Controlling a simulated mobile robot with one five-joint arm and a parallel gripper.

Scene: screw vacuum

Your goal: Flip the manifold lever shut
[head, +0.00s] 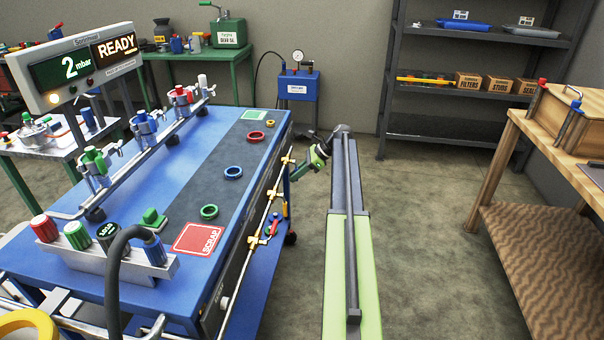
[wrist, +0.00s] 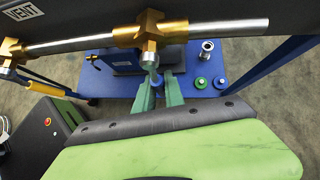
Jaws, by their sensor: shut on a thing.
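The manifold is a silver pipe (wrist: 85,40) with brass valves along the side of the blue bench. The fingers partly hide the lever's end. In the head view my gripper (head: 300,168) is at the bench's right side, by the far end of the manifold; the lever is too small to make out there.
A second brass valve (wrist: 10,50) is at the left of the wrist view, by a VENT label. A blue lower shelf (wrist: 120,78) holds green and blue rings and a metal fitting. The blue bench (head: 130,240) is at left; a wooden table (head: 540,130) stands right.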

